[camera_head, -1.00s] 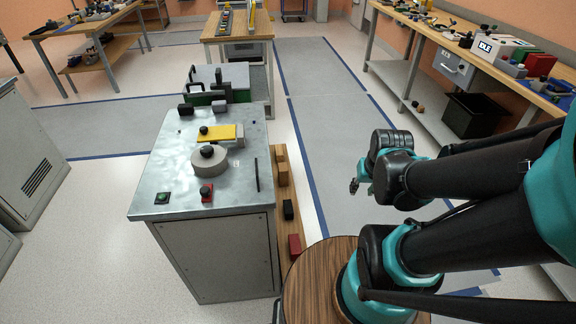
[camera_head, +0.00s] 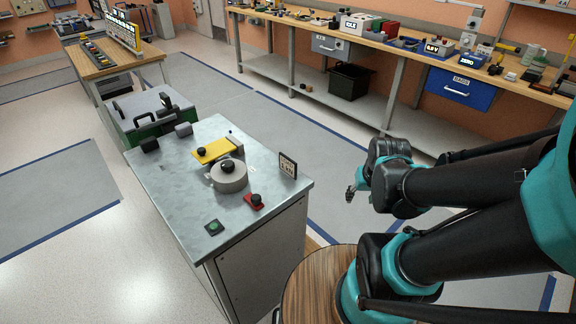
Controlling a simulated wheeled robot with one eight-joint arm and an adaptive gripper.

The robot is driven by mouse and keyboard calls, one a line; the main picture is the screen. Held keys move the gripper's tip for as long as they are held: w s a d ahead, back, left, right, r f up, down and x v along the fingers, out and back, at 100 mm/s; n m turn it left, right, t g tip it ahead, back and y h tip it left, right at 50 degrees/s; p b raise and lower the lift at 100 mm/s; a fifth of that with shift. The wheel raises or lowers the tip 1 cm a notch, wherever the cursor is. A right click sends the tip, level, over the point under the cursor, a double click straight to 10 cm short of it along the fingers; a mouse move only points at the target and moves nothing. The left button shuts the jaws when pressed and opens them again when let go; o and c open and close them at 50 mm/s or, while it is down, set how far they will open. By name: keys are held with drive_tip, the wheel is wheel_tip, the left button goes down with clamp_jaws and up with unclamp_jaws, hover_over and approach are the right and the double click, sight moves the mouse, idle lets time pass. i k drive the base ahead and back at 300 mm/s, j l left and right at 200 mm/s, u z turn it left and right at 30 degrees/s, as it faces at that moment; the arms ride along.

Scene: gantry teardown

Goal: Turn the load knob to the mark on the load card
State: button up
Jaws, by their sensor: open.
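A grey metal cabinet (camera_head: 186,192) stands left of centre. On its top are a round grey drum (camera_head: 229,180) with a black knob (camera_head: 227,166), and a smaller black knob on a red base (camera_head: 254,200). I cannot tell which is the load knob. A small dark-framed card (camera_head: 288,166) stands upright at the right edge of the top; its writing is too small to read, and it may be the load card. My gripper (camera_head: 351,193) is open and empty, right of the cabinet and apart from everything on it.
A yellow plate (camera_head: 212,151), a green button (camera_head: 214,227) and black blocks share the cabinet top. A green-sided unit (camera_head: 150,117) adjoins its far end. A long workbench (camera_head: 385,47) with a blue drawer (camera_head: 459,90) runs along the back. The floor between is clear.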

sight(227, 166)
drive_tip(key=k+j, duration=0.3)
drive_tip(key=j, duration=0.2)
drive_tip(key=k+j, duration=0.3)
drive_tip(key=j, duration=0.15)
drive_tip(key=i+j+u, duration=0.25)
drive_tip(key=j, duration=0.05)
